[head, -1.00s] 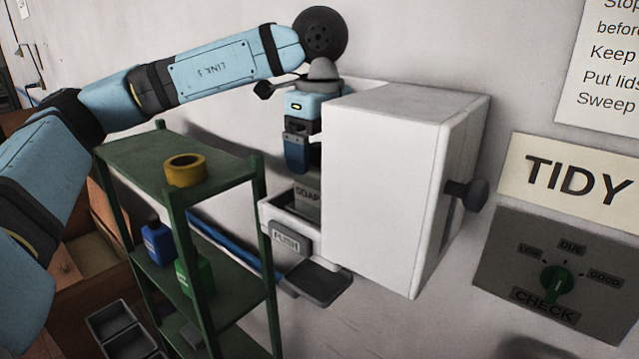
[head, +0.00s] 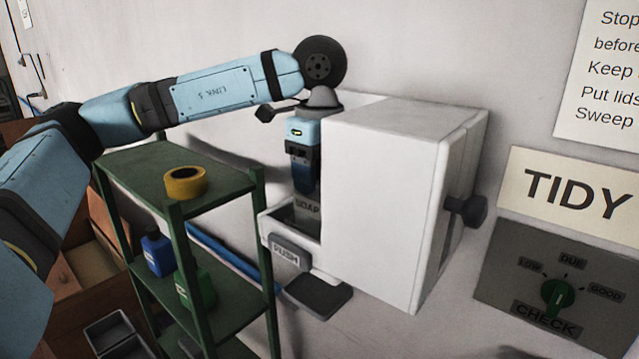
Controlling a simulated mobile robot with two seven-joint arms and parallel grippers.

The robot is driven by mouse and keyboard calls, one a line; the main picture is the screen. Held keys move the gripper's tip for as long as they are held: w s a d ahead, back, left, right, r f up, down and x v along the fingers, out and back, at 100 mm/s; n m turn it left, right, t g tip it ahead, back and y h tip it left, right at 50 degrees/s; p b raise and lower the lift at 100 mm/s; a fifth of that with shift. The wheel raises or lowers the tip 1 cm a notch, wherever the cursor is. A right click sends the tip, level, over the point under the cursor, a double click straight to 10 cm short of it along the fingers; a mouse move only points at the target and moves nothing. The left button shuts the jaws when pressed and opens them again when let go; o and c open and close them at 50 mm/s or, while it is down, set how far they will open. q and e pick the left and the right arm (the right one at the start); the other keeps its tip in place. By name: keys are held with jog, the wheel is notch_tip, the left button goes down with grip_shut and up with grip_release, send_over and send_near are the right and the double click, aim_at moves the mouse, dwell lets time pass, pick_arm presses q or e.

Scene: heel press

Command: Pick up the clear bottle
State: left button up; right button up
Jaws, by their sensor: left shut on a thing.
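The clear bottle (head: 307,211), greyish with a SOAP label, stands inside the open left part of the white wall dispenser (head: 385,190). Only its lower part shows; the dispenser's cover hides its right side. My left gripper (head: 304,178) reaches down from above into the dispenser, with its dark fingers at the top of the bottle. It is shut on the bottle, though the contact is partly hidden. My right gripper is not in view.
The dispenser has a PUSH plate (head: 289,252), a dark tray (head: 318,297) below and a side knob (head: 466,208). A green shelf (head: 150,168) at left holds yellow tape (head: 185,181), a blue bottle (head: 157,254) and a green bottle (head: 203,290). A CHECK dial panel (head: 555,285) hangs at right.

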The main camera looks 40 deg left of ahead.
pick_arm(q)
notch_tip(320, 180, up, 12)
jog(key=shift+f+b, duration=0.1)
jog(key=shift+b, duration=0.7)
notch_tip(320, 180, up, 8)
jog(key=p, duration=0.1)
jog(key=s+p, duration=0.1)
jog(key=s, duration=0.9)
jog(key=shift+a+p, duration=0.35)
jog(key=shift+a, duration=0.05)
